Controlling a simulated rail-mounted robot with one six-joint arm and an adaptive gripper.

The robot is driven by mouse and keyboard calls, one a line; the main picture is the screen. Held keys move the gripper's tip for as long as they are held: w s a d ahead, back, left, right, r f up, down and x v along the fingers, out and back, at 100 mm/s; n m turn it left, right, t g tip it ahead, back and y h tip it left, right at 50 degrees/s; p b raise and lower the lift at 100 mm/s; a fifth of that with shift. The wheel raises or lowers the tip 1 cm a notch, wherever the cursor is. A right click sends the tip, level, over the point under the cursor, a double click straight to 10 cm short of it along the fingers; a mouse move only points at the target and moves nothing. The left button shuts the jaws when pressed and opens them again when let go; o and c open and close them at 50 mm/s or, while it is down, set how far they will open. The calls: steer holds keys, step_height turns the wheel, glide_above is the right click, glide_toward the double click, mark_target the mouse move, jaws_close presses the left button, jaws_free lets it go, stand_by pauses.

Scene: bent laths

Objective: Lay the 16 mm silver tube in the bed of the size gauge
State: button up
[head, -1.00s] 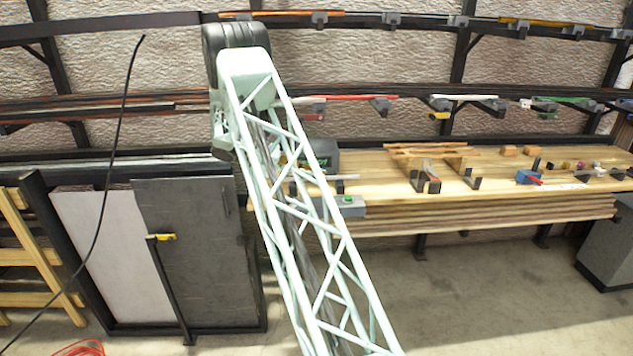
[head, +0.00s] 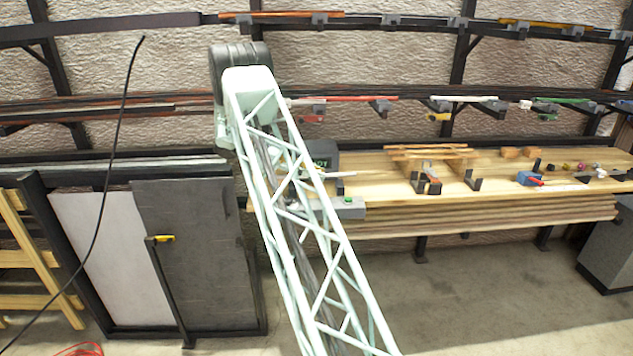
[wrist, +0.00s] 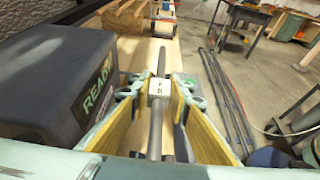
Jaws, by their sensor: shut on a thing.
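In the wrist view my gripper (wrist: 158,112) has its yellow-lined fingers on either side of a grey-silver tube (wrist: 160,65) and is shut on it. The tube points away from the camera and carries a small white label (wrist: 159,88), too small to read surely. A dark box with a lit "READY" display (wrist: 75,85), apparently the size gauge, stands close to the left of the gripper. In the head view the box (head: 325,152) is partly behind my arm, and the tube's pale end (head: 340,174) sticks out rightward above the bench. The gauge's bed cannot be made out clearly.
A grey block with a green button (head: 349,207) sits at the bench's front edge. Wooden strips and dark brackets (head: 430,180) stand farther right on the bench (head: 385,190). Racks of coloured tubes (head: 465,98) line the wall behind.

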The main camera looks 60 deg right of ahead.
steer(key=shift+f+b, duration=0.45)
steer(key=shift+f, duration=1)
steer(key=shift+f, duration=0.6)
steer(key=o, duration=0.9)
steer(key=shift+c, duration=0.2)
steer(key=shift+r, duration=0.2)
steer(key=shift+r, duration=0.4)
steer(key=p+v, duration=0.3)
steer(key=v, duration=0.9)
